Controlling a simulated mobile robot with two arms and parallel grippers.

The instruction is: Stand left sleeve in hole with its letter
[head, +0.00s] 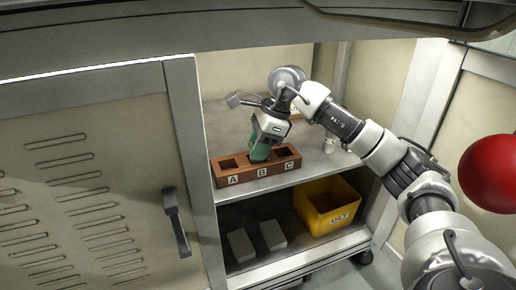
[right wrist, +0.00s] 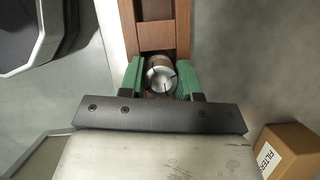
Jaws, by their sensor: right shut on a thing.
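The brown block (head: 233,181) lies on the cabinet's upper shelf, with square holes lettered A, B and C along its front. My right gripper (head: 259,154) points down at the block's middle, by hole B. In the right wrist view its green fingers (right wrist: 160,80) are shut on a round metal sleeve (right wrist: 160,73) with dark slots in its end. The block (right wrist: 126,28) runs away beyond the sleeve there. The fingers hide the sleeve in the head view, and I cannot tell how deep it sits. A pale cylinder (head: 329,144) stands on the shelf to the right. My left gripper is not in view.
A cardboard box (right wrist: 285,150) marked FILTERS stands on the shelf near my right gripper. Below are a yellow oily bin (head: 330,222) and two grey blocks (head: 240,244). The cabinet door (head: 90,190) is at left; a red ball (head: 490,173) is at right.

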